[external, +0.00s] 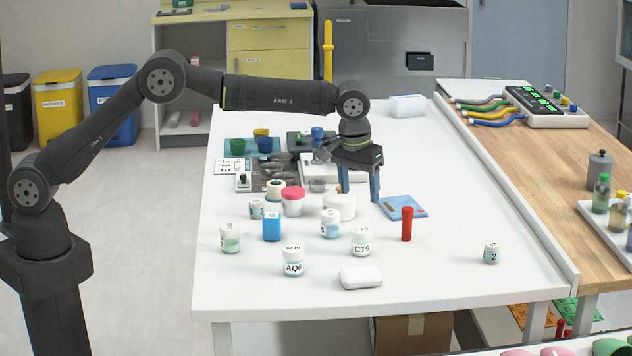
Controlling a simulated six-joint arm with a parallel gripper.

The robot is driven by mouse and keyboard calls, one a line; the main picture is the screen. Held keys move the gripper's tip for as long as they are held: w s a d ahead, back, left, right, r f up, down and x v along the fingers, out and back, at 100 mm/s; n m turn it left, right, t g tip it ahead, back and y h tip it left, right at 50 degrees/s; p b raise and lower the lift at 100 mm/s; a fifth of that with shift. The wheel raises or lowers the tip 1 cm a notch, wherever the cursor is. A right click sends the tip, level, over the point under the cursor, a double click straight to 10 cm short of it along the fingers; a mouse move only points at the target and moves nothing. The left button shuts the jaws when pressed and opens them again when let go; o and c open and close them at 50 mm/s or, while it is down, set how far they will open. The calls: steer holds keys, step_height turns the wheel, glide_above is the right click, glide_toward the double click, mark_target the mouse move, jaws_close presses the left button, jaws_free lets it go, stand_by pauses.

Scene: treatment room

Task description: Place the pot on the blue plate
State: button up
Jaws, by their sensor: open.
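The blue plate (403,208) lies flat on the white table, right of the middle. Several small pots stand left of it. One is a white pot with a pink lid (293,202). A plain white round pot (340,207) stands close to the left finger of my gripper. My gripper (359,198) points down with its two blue fingers apart and nothing seen between them. It is just left of and behind the blue plate. I cannot tell whether the left finger touches the white pot.
Labelled jars (293,262), a blue block (271,227), an upright red cylinder (407,224) and a white rounded block (360,278) stand in front. Trays, cups and devices crowd behind my gripper. The table's right side is mostly clear except for a small jar (491,253).

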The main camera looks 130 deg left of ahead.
steer(key=shift+o, duration=0.5)
steer(key=shift+d+r, duration=0.15)
steer(key=shift+r, duration=0.8)
steer(key=shift+d+r, duration=0.15)
steer(key=shift+r, duration=0.75)
steer(key=shift+a+f, duration=0.1)
